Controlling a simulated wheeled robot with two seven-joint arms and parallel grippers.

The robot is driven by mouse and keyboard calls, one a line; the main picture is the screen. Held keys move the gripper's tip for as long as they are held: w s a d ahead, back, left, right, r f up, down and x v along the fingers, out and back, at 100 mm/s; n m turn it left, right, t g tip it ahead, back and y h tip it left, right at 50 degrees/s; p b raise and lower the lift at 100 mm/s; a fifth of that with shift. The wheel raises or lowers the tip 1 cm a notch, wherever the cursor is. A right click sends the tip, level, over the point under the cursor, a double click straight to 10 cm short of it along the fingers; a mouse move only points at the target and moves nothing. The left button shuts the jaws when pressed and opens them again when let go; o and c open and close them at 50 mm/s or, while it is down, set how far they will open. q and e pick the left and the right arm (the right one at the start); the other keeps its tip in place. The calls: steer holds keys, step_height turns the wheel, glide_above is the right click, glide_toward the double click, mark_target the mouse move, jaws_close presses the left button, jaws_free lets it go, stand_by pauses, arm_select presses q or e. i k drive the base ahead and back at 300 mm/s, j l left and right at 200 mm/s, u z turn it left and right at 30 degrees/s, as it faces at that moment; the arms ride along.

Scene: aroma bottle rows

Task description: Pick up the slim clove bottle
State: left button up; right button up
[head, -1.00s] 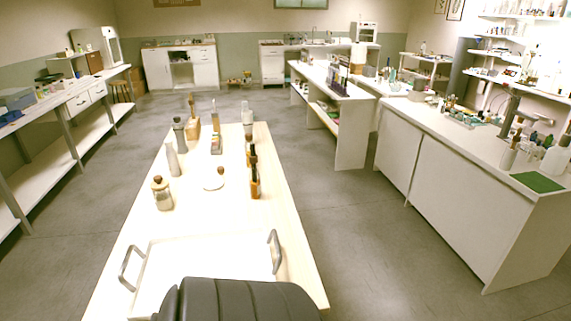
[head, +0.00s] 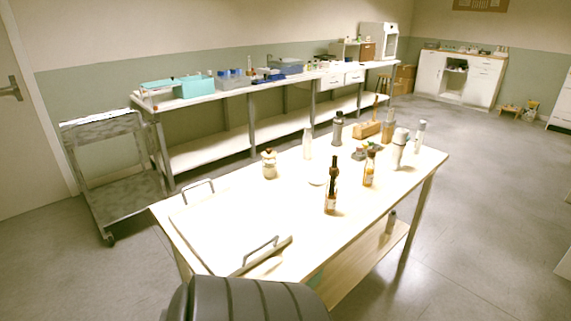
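Several bottles stand on the pale wooden table (head: 290,228). A slim amber bottle (head: 331,198) with a long dark neck and a pale label stands near the table's near right edge. A shorter amber bottle (head: 369,171) stands behind it to the right. The labels are too small to read, so I cannot tell which bottle is the clove one. Neither of my grippers is in view.
A white tray with a raised handle (head: 260,250) lies at the table's near end. A corked jar (head: 269,166), white bottle (head: 307,146), grey bottle (head: 338,131) and large white bottle (head: 399,150) stand around. A metal cart (head: 112,165) is at left.

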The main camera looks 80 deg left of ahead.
mark_target(331, 188)
steer(key=i+j+u, duration=0.25)
steer(key=i+u, duration=0.5)
steer(key=i, duration=0.2)
steer(key=i+u, duration=0.4)
steer(key=i+z, duration=0.25)
steer(key=z, duration=0.15)
steer(key=i+j+z, duration=0.2)
steer(key=z, duration=0.15)
steer(key=i+j+z, duration=0.25)
steer(key=z, duration=0.15)
steer(key=j+z, duration=0.15)
steer(key=z, duration=0.55)
steer(key=i+j+z, duration=0.1)
steer(key=z, duration=0.6)
steer(key=j+z, duration=0.25)
steer(key=z, duration=0.45)
steer(key=k+j+z, duration=0.1)
steer(key=z, duration=0.6)
steer(key=k+j+z, duration=0.1)
steer(key=z, duration=0.6)
steer(key=k+j+z, duration=0.1)
steer(key=z, duration=0.6)
steer(key=k+z, duration=0.15)
steer(key=z, duration=0.55)
steer(key=k+z, duration=0.1)
steer(key=z, duration=0.6)
